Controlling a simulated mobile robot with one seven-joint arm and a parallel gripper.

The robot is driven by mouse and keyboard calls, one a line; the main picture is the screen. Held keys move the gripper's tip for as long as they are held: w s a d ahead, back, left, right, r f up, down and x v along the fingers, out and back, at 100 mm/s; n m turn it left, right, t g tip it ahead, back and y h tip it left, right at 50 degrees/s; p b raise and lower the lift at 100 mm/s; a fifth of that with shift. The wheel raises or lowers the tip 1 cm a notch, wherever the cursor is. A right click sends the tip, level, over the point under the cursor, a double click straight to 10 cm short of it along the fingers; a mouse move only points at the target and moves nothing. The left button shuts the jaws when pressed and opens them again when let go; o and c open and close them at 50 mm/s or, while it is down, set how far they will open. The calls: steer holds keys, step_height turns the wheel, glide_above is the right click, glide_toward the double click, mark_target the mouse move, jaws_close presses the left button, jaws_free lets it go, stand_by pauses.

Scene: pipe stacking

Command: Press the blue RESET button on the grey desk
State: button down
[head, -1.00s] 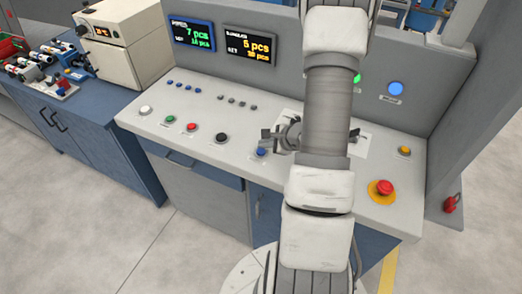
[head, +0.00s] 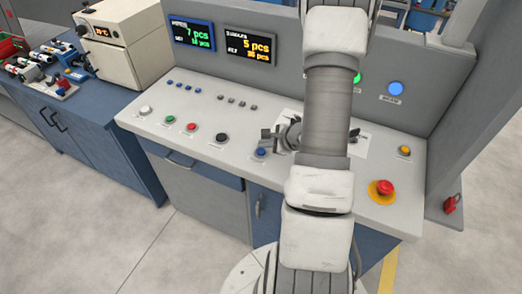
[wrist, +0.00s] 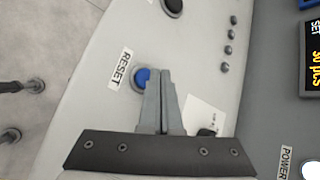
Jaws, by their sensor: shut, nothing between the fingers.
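The blue RESET button (head: 261,152) is on the sloped grey desk (head: 190,150), between the black button and my arm in the head view. In the wrist view the blue button (wrist: 142,76) shows beside its RESET label (wrist: 120,69), partly covered by my fingers. My gripper (wrist: 160,72) is shut and empty, its fingertips at the right edge of the button in that view. I cannot tell whether they touch it. In the head view my gripper (head: 268,138) is just above the button, mostly hidden by my arm.
A black button (head: 222,138), red button (head: 191,127), green button (head: 170,119) and white button (head: 145,111) lie left along the desk. A red emergency stop (head: 385,187) and yellow button (head: 405,150) are at the right. Two displays (head: 250,47) stand on the back panel.

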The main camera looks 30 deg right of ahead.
mark_target(264, 152)
steer(key=shift+f, duration=0.1)
steer(key=shift+f+b, duration=0.35)
steer(key=shift+b, duration=0.55)
steer(key=shift+f+b, duration=0.4)
steer(key=shift+b, duration=0.15)
stand_by(0.4)
steer(key=shift+r, duration=0.85)
steer(key=shift+p, duration=0.3)
steer(key=shift+r+p, duration=1.35)
steer(key=shift+r, duration=1.2)
